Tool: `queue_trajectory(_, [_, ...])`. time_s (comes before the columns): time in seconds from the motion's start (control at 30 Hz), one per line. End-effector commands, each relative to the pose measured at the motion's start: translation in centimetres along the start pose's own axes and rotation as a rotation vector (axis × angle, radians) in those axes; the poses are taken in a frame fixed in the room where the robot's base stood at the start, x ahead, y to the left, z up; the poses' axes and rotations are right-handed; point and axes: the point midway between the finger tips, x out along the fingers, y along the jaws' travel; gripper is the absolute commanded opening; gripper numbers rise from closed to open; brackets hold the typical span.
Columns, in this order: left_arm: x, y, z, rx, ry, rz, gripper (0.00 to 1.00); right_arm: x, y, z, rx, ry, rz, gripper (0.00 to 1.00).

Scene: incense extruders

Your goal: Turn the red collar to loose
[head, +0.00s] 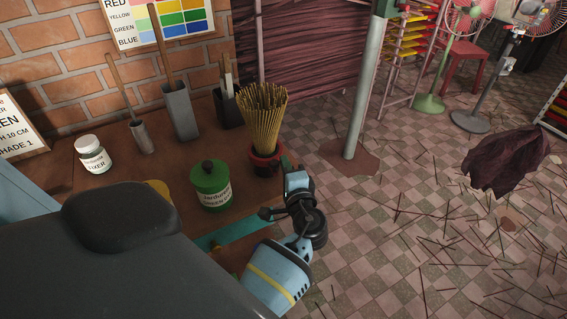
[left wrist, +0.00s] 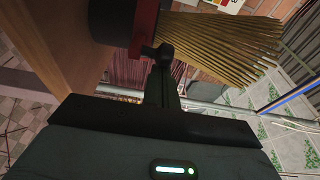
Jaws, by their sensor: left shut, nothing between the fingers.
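The red collar (head: 266,153) is around the top of a dark holder (head: 266,169) with a bundle of tan incense sticks (head: 262,112) standing in it, at the table's right edge. In the left wrist view the red collar (left wrist: 144,22) crosses the top, between the dark holder (left wrist: 108,20) and the fanned sticks (left wrist: 215,42). My left gripper (head: 285,162) is just right of the collar, its fingers shut and empty. The wrist view shows the fingers (left wrist: 163,80) beside a small black knob-like part (left wrist: 160,50) near the collar; I cannot tell whether they touch. My right gripper is not in view.
A green lidded jar (head: 210,190) stands left of the holder, and a white jar (head: 92,155) farther left. Grey (head: 181,112) and black (head: 228,108) tool holders stand by the brick wall. A pole (head: 364,85) rises right of the table. Loose sticks litter the tiled floor.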

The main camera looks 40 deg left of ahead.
Motion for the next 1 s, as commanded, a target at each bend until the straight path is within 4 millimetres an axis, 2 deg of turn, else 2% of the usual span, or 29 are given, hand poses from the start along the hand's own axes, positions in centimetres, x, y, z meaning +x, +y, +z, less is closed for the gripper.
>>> queue_trajectory(0.47, [-0.1, 0.0, 0.1, 0.001, 0.006, -0.001, 0.00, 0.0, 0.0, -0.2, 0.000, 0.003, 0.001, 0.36])
queue_trajectory(1.0, [-0.3, -0.2, 1.1, 0.001, 0.107, -0.003, 0.00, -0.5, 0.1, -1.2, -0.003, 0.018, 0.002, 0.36])
